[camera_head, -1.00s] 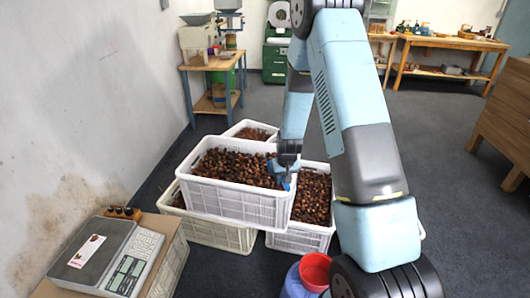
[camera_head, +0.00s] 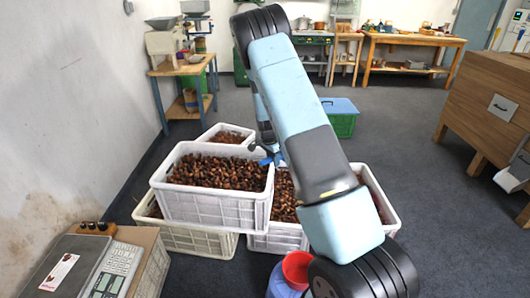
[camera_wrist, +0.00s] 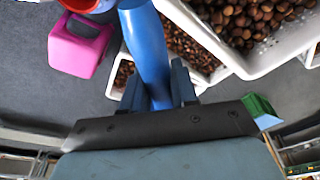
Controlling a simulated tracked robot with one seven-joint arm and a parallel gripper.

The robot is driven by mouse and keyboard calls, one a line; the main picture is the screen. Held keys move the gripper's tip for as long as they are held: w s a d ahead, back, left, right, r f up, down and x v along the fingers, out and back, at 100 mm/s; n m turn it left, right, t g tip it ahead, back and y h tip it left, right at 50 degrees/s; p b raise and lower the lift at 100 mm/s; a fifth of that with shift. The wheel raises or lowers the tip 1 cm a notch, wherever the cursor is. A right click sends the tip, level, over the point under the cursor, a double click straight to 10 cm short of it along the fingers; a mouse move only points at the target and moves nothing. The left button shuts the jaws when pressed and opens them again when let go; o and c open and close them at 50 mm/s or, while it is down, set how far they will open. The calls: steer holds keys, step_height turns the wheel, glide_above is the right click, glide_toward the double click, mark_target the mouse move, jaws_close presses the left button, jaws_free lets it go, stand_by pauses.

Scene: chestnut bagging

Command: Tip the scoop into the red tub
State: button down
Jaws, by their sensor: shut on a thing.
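My gripper (camera_wrist: 158,95) is shut on the blue handle of the scoop (camera_wrist: 146,45) in the wrist view. The handle runs up out of the top of that view, so the scoop's bowl and any load are hidden. In the head view a bit of the blue scoop (camera_head: 275,158) shows by the right rim of the upper chestnut crate, with my arm covering most of the gripper. The red tub (camera_head: 297,268) sits at a blue container low in the head view, beside my arm. Its red edge also shows at the wrist view's top left (camera_wrist: 78,4).
White crates of chestnuts (camera_head: 212,207) are stacked left of my arm. A scale (camera_head: 85,265) stands at lower left. A pink jug (camera_wrist: 80,48) lies near the tub in the wrist view. A wooden cabinet (camera_head: 490,105) stands right.

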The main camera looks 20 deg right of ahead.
steer(key=s+d+f+m+g, duration=0.15)
steer(key=d+f+m, duration=0.25)
steer(key=f, duration=0.4)
steer(key=s+d+f+m, duration=0.2)
steer(key=d+f+m, duration=0.25)
steer(key=f, duration=0.35)
steer(key=s+d+f+m+g, duration=0.1)
steer(key=s+d+f+m, duration=0.15)
steer(key=f+m, duration=0.4)
steer(key=s+a+f+m+t+y, duration=0.1)
steer(key=s+a+f+m, duration=0.1)
steer(key=f, duration=0.5)
steer(key=s+a+f+m+t+y, duration=0.1)
steer(key=a+f+m, duration=0.3)
steer(key=f, duration=0.4)
steer(key=shift+s+m, duration=0.45)
steer(key=shift+m, duration=0.25)
steer(key=shift+a+t, duration=0.1)
steer(key=shift+t, duration=0.15)
